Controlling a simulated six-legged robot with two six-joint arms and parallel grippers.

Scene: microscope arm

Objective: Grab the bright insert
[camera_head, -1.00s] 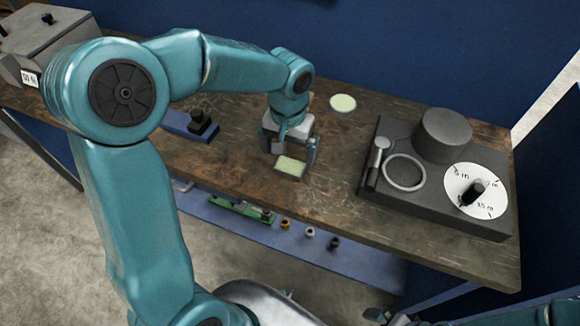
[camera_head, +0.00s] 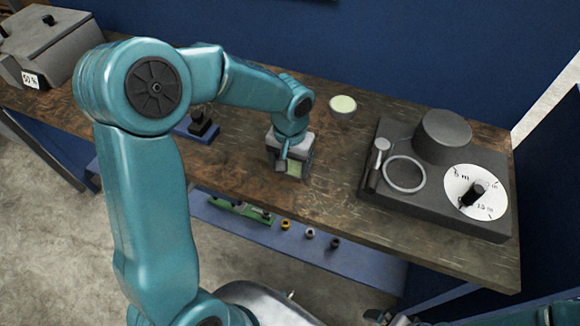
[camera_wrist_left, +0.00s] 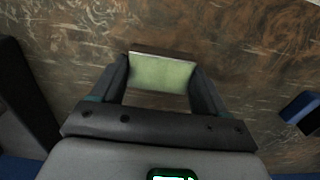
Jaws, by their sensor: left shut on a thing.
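The bright insert is a pale green square block with a light rim (camera_wrist_left: 161,73), seen in the left wrist view between both fingers. In the head view it shows partly (camera_head: 293,168), below the hand on the wooden bench. My left gripper (camera_head: 291,170) is shut on it, with one finger against each side in the left wrist view (camera_wrist_left: 162,82). The hand hides part of the block in the head view. I cannot tell whether the block still touches the bench.
A round pale green dish (camera_head: 343,104) lies behind the hand. A dark instrument base (camera_head: 400,213) with a ring, cylinder and white dial (camera_head: 475,191) stands right. A blue base with a black part (camera_head: 200,125) is left. A grey box (camera_head: 45,45) stands far left.

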